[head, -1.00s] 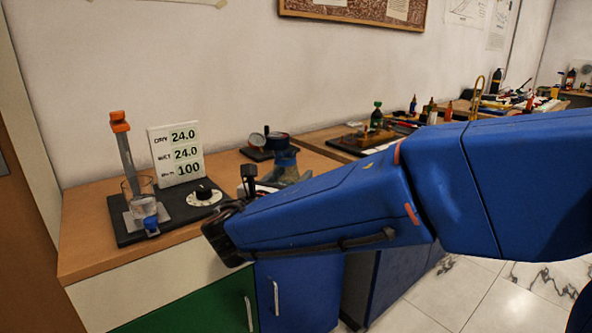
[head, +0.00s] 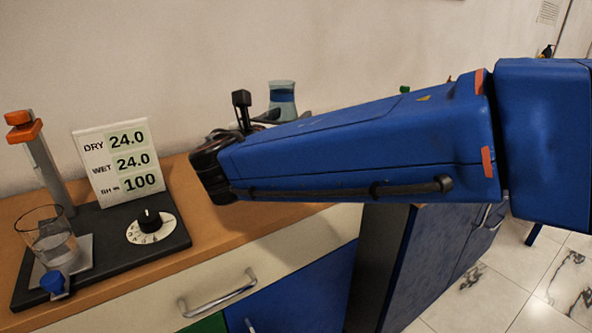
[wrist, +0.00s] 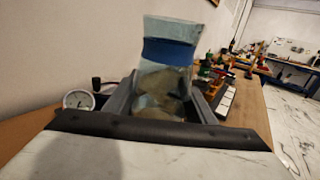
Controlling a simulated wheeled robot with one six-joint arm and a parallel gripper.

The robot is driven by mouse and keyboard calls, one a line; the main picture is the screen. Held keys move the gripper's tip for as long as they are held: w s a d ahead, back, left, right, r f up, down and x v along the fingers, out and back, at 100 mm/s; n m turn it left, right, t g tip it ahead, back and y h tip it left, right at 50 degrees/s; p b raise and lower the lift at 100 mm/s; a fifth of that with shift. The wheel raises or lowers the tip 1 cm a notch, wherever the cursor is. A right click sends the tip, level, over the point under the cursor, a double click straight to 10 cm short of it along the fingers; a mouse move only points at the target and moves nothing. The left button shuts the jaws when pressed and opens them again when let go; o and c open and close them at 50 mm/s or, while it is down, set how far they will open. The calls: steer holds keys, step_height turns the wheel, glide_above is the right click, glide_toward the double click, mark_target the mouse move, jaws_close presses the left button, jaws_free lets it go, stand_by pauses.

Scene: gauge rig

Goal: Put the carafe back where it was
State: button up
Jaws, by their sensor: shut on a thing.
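The carafe is clear glass with a wide blue band; its upper part (head: 282,98) shows above my arm in the head view, against the wall. In the wrist view the carafe (wrist: 168,55) stands roughly upright between the two grey fingers of my gripper (wrist: 162,102), which is shut on it. Its lower part is partly hidden by the gripper body. In the head view my arm hides the fingers. I cannot tell how far the carafe is above the bench.
At the left of the bench (head: 238,240), a black rig base (head: 110,255) bears a beaker of clear liquid (head: 50,240), a display panel (head: 122,162), a dial (head: 150,227) and an orange-topped post (head: 42,160). A round gauge (wrist: 78,100) stands left of my gripper in the wrist view.

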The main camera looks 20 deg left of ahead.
steer(key=shift+w+f, duration=0.15)
steer(key=shift+f, duration=1.5)
steer(key=shift+w+f, duration=0.15)
steer(key=shift+f, duration=1.55)
steer(key=shift+w+f, duration=0.15)
steer(key=shift+f, duration=1.5)
steer(key=o, duration=1.3)
steer(key=shift+f, duration=0.1)
steer(key=s, duration=1.2)
steer(key=shift+a, duration=0.4)
